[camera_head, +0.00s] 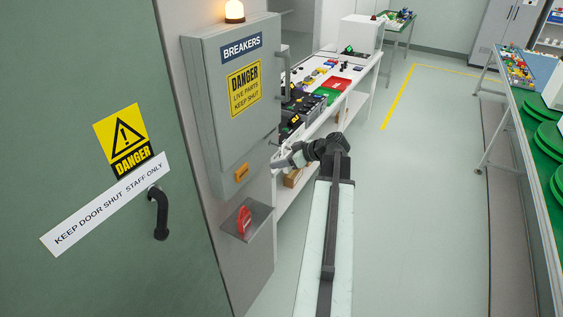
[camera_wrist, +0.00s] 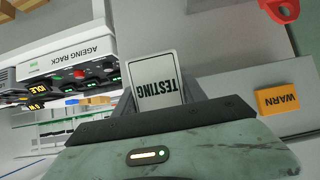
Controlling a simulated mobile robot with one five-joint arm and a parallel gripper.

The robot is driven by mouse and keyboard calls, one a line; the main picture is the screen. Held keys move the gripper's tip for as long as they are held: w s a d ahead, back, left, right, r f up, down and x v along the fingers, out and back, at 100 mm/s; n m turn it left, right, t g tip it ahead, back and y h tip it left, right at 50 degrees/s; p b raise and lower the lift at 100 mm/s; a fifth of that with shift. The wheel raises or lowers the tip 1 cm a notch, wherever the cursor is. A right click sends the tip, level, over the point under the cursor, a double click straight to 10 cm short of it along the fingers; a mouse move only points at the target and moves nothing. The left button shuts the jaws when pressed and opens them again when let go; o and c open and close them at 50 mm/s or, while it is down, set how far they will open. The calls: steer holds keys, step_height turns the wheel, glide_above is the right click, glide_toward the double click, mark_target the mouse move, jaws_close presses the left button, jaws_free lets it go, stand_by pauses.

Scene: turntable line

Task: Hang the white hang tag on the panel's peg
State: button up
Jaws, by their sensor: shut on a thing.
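The white hang tag (camera_wrist: 155,68), printed TESTING, shows upside down in the wrist view. My gripper (camera_wrist: 160,98) is shut on its edge, and the tag stands out from the jaws. In the head view my gripper (camera_head: 279,163) is just right of the lower right edge of the grey breaker panel (camera_head: 212,100), and the tag cannot be made out there. The panel's grey surface (camera_wrist: 230,50) lies behind the tag in the wrist view; I cannot tell whether they touch.
An orange WARN label (camera_wrist: 278,99) is on the panel. A red tag (camera_head: 243,219) rests at a small grey shelf (camera_head: 257,213) below. A white bench (camera_head: 350,75) with devices stands behind my arm. The floor (camera_head: 420,170) to the right is clear.

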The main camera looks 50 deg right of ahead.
steer(key=o, duration=1.4)
steer(key=p+v, duration=0.4)
steer(key=v, duration=0.3)
steer(key=shift+s+r, duration=0.25)
steer(key=shift+s, duration=0.1)
